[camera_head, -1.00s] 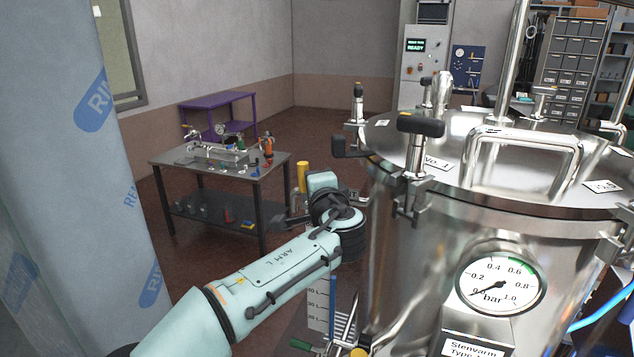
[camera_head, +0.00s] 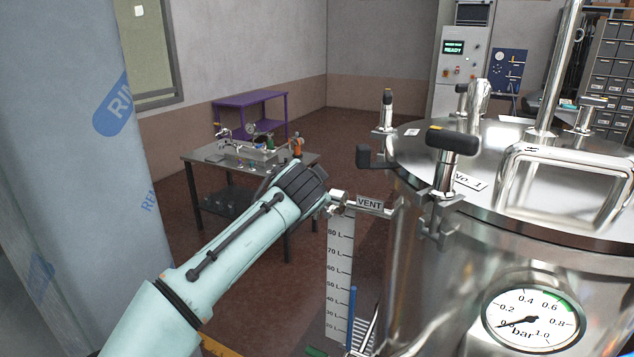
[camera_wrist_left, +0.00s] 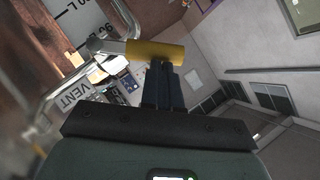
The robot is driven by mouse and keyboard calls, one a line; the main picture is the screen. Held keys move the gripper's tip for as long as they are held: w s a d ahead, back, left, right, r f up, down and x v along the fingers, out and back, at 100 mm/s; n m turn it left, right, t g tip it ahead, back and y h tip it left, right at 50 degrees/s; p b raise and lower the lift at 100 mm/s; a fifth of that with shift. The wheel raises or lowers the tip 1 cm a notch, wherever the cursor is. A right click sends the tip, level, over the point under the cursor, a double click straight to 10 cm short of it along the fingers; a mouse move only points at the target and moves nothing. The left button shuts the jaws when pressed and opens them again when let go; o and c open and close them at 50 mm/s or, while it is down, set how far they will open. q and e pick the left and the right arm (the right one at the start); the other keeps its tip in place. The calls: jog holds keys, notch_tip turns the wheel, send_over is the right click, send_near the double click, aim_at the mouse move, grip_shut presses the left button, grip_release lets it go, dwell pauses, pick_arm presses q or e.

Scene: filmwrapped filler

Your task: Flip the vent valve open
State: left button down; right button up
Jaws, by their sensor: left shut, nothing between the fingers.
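The vent valve has a silver lever with a yellow grip (camera_wrist_left: 155,52), seen in the left wrist view. A silver fitting (camera_head: 338,197) and the VENT label (camera_head: 370,203) show beside the kettle in the head view; the label also shows in the wrist view (camera_wrist_left: 66,98). My left gripper (camera_wrist_left: 162,68) is shut and empty, its fingertips right at the yellow grip; I cannot tell whether they touch it. In the head view my left wrist hides the fingers and the yellow grip. My right gripper is not in view.
The steel kettle (camera_head: 450,290) with lid clamps (camera_head: 452,140) and a pressure gauge (camera_head: 530,320) fills the right. A level scale (camera_head: 340,270) stands below the VENT label. A film-wrapped column (camera_head: 75,190) stands at left. A workbench (camera_head: 200,158) is behind my arm.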

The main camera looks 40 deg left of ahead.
pick_arm(q)
jog(key=shift+n+h, duration=0.8)
jog(key=shift+h, duration=0.1)
jog(key=a+f, duration=0.2)
jog(key=s+a+f, duration=0.1)
jog(key=f, duration=0.1)
jog(key=shift+s+a, duration=0.1)
jog(key=shift+a, duration=0.3)
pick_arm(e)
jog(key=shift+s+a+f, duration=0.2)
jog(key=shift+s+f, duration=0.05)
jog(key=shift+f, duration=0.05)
pick_arm(q)
jog(key=shift+f, duration=0.1)
